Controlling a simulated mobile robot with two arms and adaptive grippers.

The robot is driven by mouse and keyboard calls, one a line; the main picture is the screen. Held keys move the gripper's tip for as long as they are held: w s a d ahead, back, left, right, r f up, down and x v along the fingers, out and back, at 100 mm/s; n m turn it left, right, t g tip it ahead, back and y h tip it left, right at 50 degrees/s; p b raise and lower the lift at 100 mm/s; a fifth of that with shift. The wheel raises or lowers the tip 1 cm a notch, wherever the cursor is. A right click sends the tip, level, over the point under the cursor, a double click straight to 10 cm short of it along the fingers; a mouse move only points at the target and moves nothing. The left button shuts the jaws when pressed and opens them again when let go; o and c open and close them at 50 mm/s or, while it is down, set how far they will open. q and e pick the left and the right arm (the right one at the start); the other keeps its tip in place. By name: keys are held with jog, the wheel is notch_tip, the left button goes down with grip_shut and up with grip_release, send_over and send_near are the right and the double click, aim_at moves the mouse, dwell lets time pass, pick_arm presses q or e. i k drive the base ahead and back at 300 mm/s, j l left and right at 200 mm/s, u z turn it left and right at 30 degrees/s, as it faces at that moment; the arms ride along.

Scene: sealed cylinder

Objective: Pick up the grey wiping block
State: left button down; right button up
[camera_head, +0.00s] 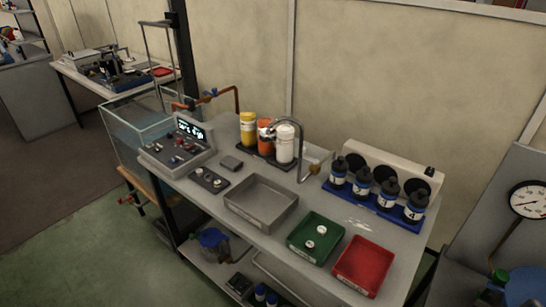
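Neither of my grippers shows in the head view.
A small plate with round pieces (209,180) lies just in front of the block. Yellow (248,130), orange and white (285,143) bottles stand behind it. A green tray (315,237), a red tray (363,266) and a blue rack of dark bottles (376,203) are to the right.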

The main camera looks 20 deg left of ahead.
aim_at(230, 163)
jog(key=i+j+z, duration=0.15)
jog(key=j+z, duration=0.3)
jog(key=j, duration=0.75)
jog(key=j+z, duration=0.5)
jog(key=j, duration=0.75)
